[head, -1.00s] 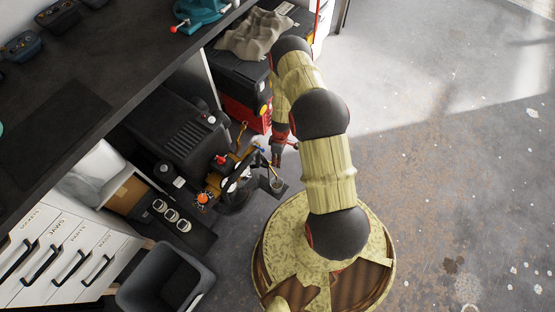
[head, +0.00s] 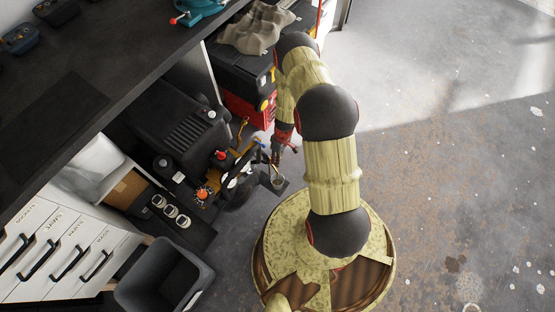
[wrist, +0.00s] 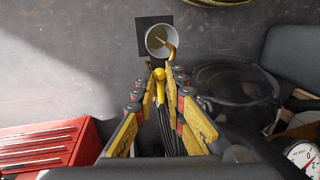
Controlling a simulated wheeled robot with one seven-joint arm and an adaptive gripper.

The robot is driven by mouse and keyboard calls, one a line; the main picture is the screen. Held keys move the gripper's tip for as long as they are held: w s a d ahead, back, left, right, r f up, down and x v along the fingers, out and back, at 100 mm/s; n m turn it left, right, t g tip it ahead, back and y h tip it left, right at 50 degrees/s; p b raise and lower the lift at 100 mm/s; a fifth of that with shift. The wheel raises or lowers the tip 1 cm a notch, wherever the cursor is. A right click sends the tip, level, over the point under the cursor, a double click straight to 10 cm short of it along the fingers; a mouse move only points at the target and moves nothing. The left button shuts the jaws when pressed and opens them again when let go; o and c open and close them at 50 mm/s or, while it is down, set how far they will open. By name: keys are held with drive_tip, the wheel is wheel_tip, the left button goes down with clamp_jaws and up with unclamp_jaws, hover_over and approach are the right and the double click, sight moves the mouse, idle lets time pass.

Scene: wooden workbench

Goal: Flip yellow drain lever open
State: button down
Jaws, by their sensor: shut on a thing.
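The yellow drain lever (wrist: 159,88) stands between the fingers of my gripper (wrist: 159,78) in the wrist view. My gripper is shut on it, with yellow-and-red fingers on both sides. Just beyond it, a brass spout (wrist: 172,50) points at a small pale cup (wrist: 153,43) with a little brownish content. In the head view my gripper (head: 275,158) is low beside the black compressor (head: 178,128), and the lever is too small to make out clearly there. The cup (head: 278,182) also shows below the gripper.
The cup stands on a dark square pad (wrist: 144,24). A gauge (wrist: 303,157) and dark tank parts are close on the right in the wrist view. A red tool chest (wrist: 50,147) is at lower left. A grey bin (head: 146,282) stands by the drawers. Open floor lies right.

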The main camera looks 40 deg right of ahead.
drive_tip(key=c, duration=2.2)
unclamp_jaws()
drive_tip(key=shift+s+a+f, duration=0.2)
drive_tip(key=shift+o, duration=1.2)
drive_tip(key=shift+w+d+r, duration=0.1)
wheel_tip(320, 180, up, 12)
drive_tip(key=d, duration=0.2)
drive_tip(key=shift+w, duration=0.45)
drive_tip(key=shift+d, duration=0.1)
